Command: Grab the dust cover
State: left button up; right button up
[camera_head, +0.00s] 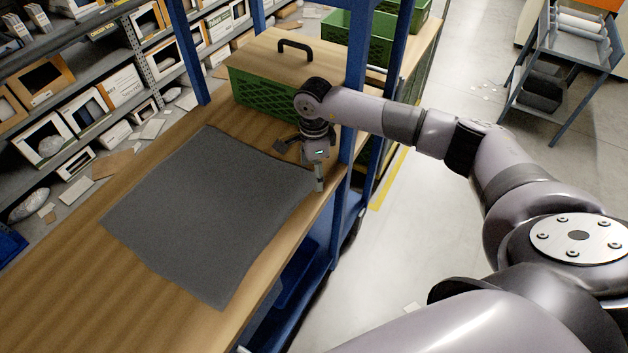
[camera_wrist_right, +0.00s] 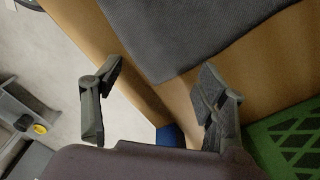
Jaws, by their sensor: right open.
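The dust cover, a dark grey cloth (camera_head: 210,210), lies flat on the wooden shelf top. Its near right corner reaches close to the shelf's front edge. My right gripper (camera_head: 303,172) is at that right corner of the cloth. In the right wrist view the cloth (camera_wrist_right: 185,35) lies beyond the open fingers (camera_wrist_right: 153,105), with its corner between them in the picture. The fingers are apart and hold nothing. Whether a fingertip touches the cloth I cannot tell. My left gripper is not in view.
A green crate (camera_head: 262,96) with a wooden lid and black handle stands just behind my right gripper. A blue rack post (camera_head: 352,130) rises close beside my right arm. Shelves with boxes (camera_head: 70,105) line the left. A grey cart (camera_head: 570,60) stands at far right.

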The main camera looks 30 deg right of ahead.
dwell(0.3)
jog(key=shift+f+b, duration=0.3)
jog(key=shift+b, duration=0.05)
jog(key=shift+r, duration=0.1)
jog(key=shift+c, duration=1)
jog(key=shift+s, duration=0.35)
jog(key=c, duration=0.9)
jog(key=shift+w+f, duration=0.1)
jog(key=shift+f, duration=0.1)
grip_shut()
notch_tip(320, 180, up, 12)
jog(key=p, duration=0.7)
jog(key=shift+w+r, duration=0.2)
